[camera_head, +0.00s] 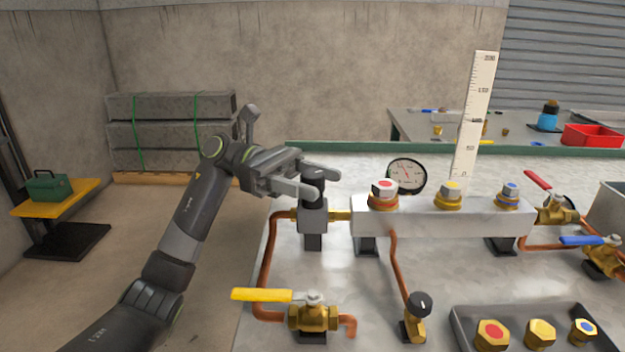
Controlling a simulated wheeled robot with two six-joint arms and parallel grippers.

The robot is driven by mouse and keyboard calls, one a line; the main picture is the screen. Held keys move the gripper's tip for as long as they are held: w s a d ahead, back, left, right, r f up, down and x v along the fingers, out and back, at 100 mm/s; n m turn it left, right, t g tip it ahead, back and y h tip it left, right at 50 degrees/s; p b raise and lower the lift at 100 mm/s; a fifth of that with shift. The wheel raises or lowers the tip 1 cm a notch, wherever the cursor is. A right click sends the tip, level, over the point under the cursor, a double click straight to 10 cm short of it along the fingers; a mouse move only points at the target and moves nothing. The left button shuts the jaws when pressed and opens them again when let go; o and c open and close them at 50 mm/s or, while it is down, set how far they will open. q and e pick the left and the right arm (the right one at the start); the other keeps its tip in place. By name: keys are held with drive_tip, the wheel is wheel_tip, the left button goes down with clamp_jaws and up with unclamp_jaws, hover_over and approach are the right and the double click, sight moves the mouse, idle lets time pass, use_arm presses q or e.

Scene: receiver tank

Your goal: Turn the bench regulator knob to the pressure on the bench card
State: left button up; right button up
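A grey regulator body (313,215) stands at the left end of the pale manifold block, with a black knob (317,187) on top. My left gripper (318,183) is at that knob, its two fingers apart with the knob between them. Whether the fingers press on it is not clear. The fingers partly hide the knob. A round white-faced gauge (406,176) stands behind the block; its markings are too small to read. I can make out no bench card. My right gripper is not in view.
The manifold block (435,221) carries several coloured caps. A yellow-handled valve (313,314) and a small black-knobbed brass valve (418,305) stand in front. A tall white scale (474,120) rises behind. A dark tray (465,322) of brass fittings lies front right.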

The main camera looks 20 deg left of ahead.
use_arm(q)
drive_tip(key=shift+a, duration=0.1)
drive_tip(key=v, duration=1.7)
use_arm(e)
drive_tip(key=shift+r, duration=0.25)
use_arm(q)
drive_tip(key=shift+w+a, duration=0.1)
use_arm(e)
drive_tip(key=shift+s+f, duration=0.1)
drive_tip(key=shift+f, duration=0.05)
